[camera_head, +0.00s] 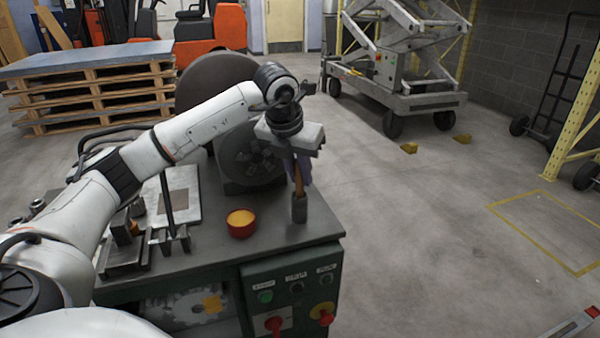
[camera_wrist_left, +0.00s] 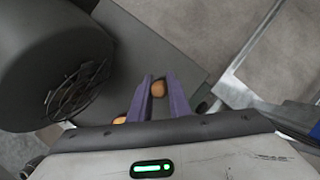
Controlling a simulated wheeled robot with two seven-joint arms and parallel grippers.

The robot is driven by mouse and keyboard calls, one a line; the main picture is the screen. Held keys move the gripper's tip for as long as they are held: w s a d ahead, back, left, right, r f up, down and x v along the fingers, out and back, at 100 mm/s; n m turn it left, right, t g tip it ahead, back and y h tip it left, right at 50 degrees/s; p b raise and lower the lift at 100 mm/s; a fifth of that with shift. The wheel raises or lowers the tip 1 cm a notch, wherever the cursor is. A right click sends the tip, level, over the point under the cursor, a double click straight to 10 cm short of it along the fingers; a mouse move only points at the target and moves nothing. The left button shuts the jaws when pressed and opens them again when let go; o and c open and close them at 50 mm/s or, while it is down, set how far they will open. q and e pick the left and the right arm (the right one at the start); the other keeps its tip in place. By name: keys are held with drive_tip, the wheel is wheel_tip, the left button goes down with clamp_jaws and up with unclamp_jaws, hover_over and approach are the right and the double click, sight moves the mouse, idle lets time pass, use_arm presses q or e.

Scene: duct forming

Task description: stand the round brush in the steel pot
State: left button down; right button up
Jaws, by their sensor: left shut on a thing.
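My left gripper (camera_head: 299,174) points down over the right end of the machine top, shut on the round brush. The brush's orange-brown wooden handle (camera_head: 298,182) shows below the purple fingers and runs down to the mouth of the small dark grey steel pot (camera_head: 299,209). The pot stands upright near the table's right edge. I cannot tell how deep the brush sits in it. In the left wrist view a round wooden end (camera_wrist_left: 158,88) shows between the two purple fingers (camera_wrist_left: 160,98). My right gripper is not in view.
A red bowl with orange contents (camera_head: 240,223) stands left of the pot. A large dark round machine part (camera_head: 250,155) rises behind. Metal blocks and a bent rod (camera_head: 168,200) are at left.

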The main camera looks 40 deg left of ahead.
use_arm(q)
drive_tip(key=c, duration=1.6)
unclamp_jaws()
drive_tip(key=shift+f, duration=0.15)
drive_tip(key=shift+o, duration=0.2)
drive_tip(key=p+v, duration=0.1)
drive_tip(key=v, duration=0.9)
drive_tip(key=shift+d, duration=0.1)
